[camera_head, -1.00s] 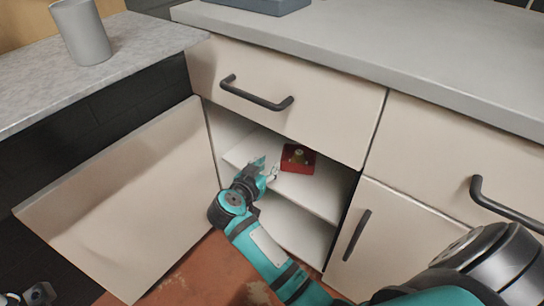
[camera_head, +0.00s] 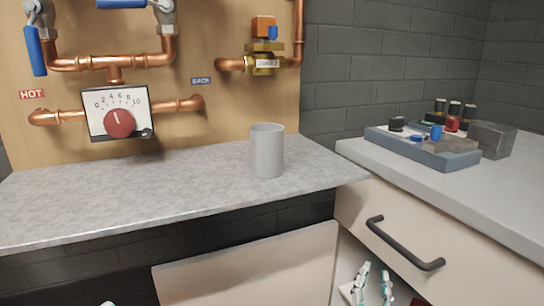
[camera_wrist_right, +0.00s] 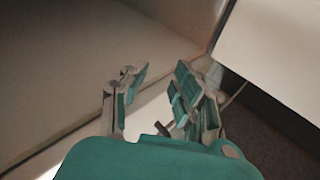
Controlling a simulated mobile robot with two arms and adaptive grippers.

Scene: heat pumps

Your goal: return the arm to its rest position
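My right gripper (camera_head: 374,272) shows at the bottom right of the head view, in the opening of the lower cabinet below the drawer. Its two teal fingers stand apart with nothing between them. The right wrist view shows the same open, empty fingers (camera_wrist_right: 160,80) near pale cabinet panels. The rest of my right arm is out of the head view. My left gripper cannot be made out.
The open cabinet door (camera_head: 255,268) stands left of my right gripper, and the drawer handle (camera_head: 403,246) is to its right. A grey cup (camera_head: 267,151) stands on the counter (camera_head: 120,197). A blue tray (camera_head: 440,158) of parts sits on the right counter. Copper pipes and a dial (camera_head: 119,122) are on the wall.

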